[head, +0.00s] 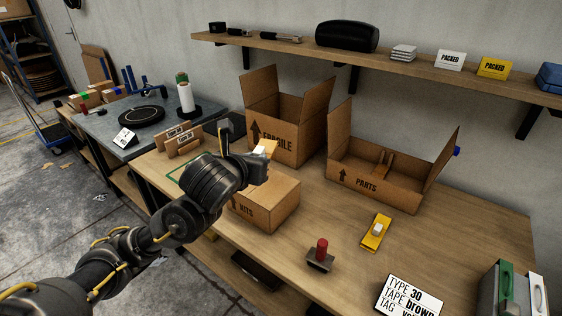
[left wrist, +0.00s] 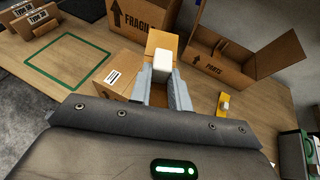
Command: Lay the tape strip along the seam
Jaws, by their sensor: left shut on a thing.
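My left gripper (head: 262,160) is above the closed KITS box (head: 268,207). It is shut on a tan tape strip (left wrist: 163,40) by its white grip block (left wrist: 162,58), which sits between the fingers. The strip sticks out beyond the fingers. In the left wrist view the box (left wrist: 118,76) lies left of the fingers, with a white label on it. My arm hides much of the box top in the head view, and I cannot make out the seam. I cannot tell whether the strip touches the box. My right gripper is not in view.
A yellow strip with a white block (head: 376,233) and a red-handled stamp (head: 320,256) lie on the table. The open FRAGILE box (head: 285,128) and PARTS box (head: 372,176) stand behind. A card (head: 410,297) reads "TYPE 30, TAPE brown".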

